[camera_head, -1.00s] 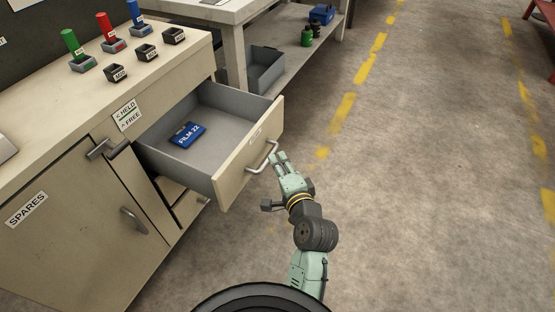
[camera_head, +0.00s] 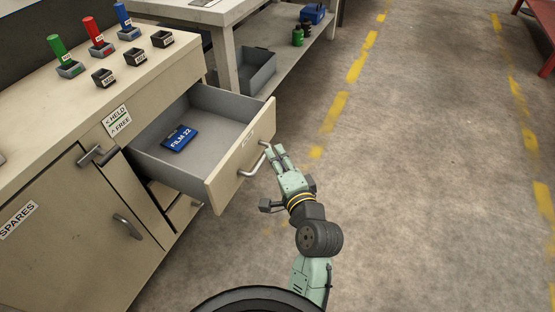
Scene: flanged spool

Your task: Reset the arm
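My gripper (camera_head: 276,154) is at the end of my pale green arm, right beside the handle (camera_head: 254,160) of the open drawer (camera_head: 237,160). Its two fingers look spread, with a gap between them. The fingertips overlap the handle's right end in the picture; I cannot tell whether they touch it. A blue box marked FILM 22 (camera_head: 179,138) lies inside the drawer.
Open floor (camera_head: 420,180) lies to the right.

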